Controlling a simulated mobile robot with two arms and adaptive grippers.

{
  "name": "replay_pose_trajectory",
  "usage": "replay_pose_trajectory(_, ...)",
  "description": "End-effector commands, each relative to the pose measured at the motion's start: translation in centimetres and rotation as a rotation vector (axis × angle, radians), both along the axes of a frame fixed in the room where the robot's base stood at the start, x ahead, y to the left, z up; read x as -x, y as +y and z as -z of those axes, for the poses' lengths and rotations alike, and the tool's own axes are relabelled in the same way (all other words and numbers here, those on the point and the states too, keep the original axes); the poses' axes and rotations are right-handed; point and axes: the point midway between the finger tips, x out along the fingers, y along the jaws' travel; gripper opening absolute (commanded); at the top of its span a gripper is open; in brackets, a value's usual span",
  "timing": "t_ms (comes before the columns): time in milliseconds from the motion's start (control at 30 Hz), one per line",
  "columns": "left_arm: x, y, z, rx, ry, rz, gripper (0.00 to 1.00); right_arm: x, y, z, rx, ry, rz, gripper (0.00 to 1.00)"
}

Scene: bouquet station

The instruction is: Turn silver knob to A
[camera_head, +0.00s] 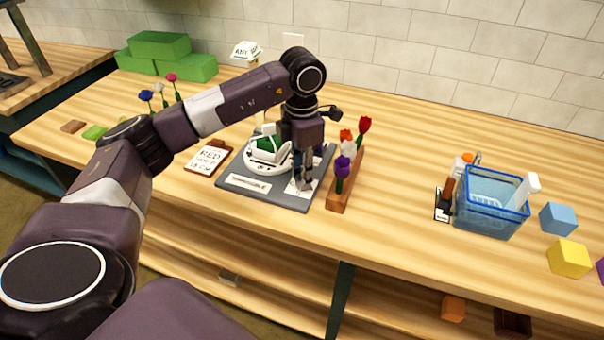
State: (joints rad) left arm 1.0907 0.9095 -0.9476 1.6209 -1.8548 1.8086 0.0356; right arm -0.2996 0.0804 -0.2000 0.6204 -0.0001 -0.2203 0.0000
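A grey board (262,194) lies on the wooden table and carries a white round device with a green part (268,150) and a small white label. My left gripper (305,186) points down over the right part of the board, at a white card or dial plate (293,187). The silver knob cannot be made out; the gripper fingers cover that spot. The fingers look close together, but whether they are shut on something cannot be told. The letter A cannot be read. My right gripper is not in view.
A wooden block with red, white and purple flowers (345,190) stands close to the right of my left gripper. A blue basket (490,213) and foam cubes (568,258) are at right.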

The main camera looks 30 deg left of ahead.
Motion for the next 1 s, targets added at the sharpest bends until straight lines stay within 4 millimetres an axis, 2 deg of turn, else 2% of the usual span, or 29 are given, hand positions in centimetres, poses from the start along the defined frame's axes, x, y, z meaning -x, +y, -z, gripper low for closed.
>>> replay_pose_trajectory(33,-0.1,0.1,-0.2,-0.001,-0.004,-0.002,0.29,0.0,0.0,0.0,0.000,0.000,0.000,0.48)
replay_pose_trajectory(133,-0.1,0.1,-0.1,-0.001,-0.003,-0.002,0.40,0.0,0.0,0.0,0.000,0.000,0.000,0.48)
replay_pose_trajectory(400,0.0,0.0,-0.1,0.000,-0.001,-0.001,0.40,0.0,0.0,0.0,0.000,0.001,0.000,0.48)
replay_pose_trajectory(533,-0.1,0.0,-1.0,0.000,-0.004,-0.001,0.40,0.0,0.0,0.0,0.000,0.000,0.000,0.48)
replay_pose_trajectory(667,-0.2,0.0,-3.2,0.001,-0.007,-0.001,0.40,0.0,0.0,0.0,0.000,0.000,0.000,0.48)
replay_pose_trajectory(900,-0.2,0.0,-8.7,0.001,-0.006,-0.001,0.40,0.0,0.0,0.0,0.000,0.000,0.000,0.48)
replay_pose_trajectory(1000,-0.1,0.1,-10.4,-0.001,-0.006,-0.002,0.40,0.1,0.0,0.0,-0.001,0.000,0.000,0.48)
